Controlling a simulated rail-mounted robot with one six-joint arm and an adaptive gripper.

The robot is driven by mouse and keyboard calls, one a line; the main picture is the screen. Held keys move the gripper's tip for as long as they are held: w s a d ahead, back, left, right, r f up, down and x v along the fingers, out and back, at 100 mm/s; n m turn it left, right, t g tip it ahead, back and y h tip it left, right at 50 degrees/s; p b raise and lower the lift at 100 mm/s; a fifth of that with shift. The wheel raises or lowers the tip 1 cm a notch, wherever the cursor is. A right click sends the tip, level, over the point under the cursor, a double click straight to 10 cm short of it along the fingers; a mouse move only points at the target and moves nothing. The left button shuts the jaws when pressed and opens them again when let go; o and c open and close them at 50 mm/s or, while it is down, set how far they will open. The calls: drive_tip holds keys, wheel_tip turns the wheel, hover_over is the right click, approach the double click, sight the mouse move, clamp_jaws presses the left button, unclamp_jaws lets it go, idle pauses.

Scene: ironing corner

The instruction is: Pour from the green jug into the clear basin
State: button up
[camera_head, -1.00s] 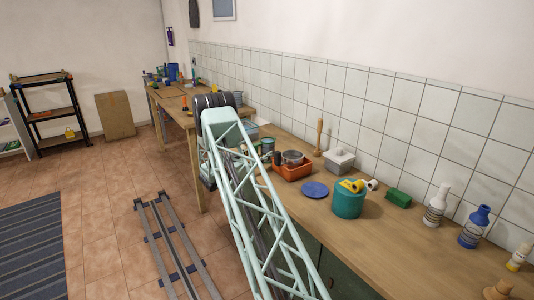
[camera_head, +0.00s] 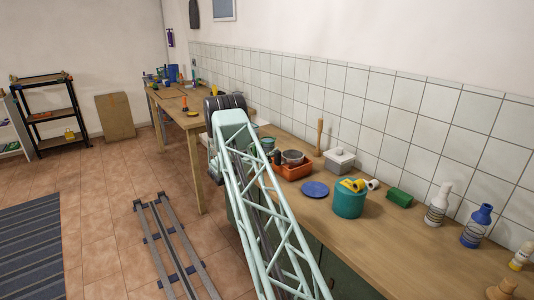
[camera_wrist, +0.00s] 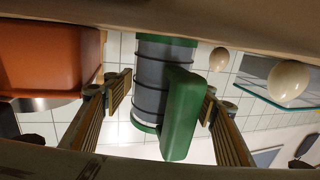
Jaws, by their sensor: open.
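The green jug (camera_wrist: 165,85) fills the middle of the wrist view, which looks upside down. It has a grey banded body, green ends and a broad green handle (camera_wrist: 183,115) facing me. My gripper (camera_wrist: 165,100) is open, with one finger on each side of the handle; I cannot tell whether either touches it. A clear glass edge at the right of the wrist view looks like the clear basin (camera_wrist: 257,94). In the head view the jug (camera_head: 267,144) shows small beside my arm, which hides my gripper and most of the basin.
An orange tray (camera_wrist: 45,60) is close on the left in the wrist view; it also shows on the counter in the head view (camera_head: 296,173). A pale ball (camera_wrist: 290,80) is by the glass edge. A blue disc (camera_head: 314,189) and teal tub (camera_head: 348,204) stand nearer on the counter.

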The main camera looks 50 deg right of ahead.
sight(267, 142)
drive_tip(key=shift+c, duration=0.8)
drive_tip(key=c, duration=0.6)
drive_tip(key=shift+r, duration=0.15)
drive_tip(key=shift+c, duration=0.3)
drive_tip(key=shift+r+p, duration=0.35)
drive_tip(key=shift+r, duration=0.5)
drive_tip(key=shift+r+p, duration=0.3)
drive_tip(key=shift+r, duration=0.65)
drive_tip(key=s+a+r+p, duration=0.1)
drive_tip(key=a+p, duration=0.1)
drive_tip(key=a, duration=1.4)
drive_tip(key=shift+p, duration=0.35)
drive_tip(key=shift+s+r, duration=0.1)
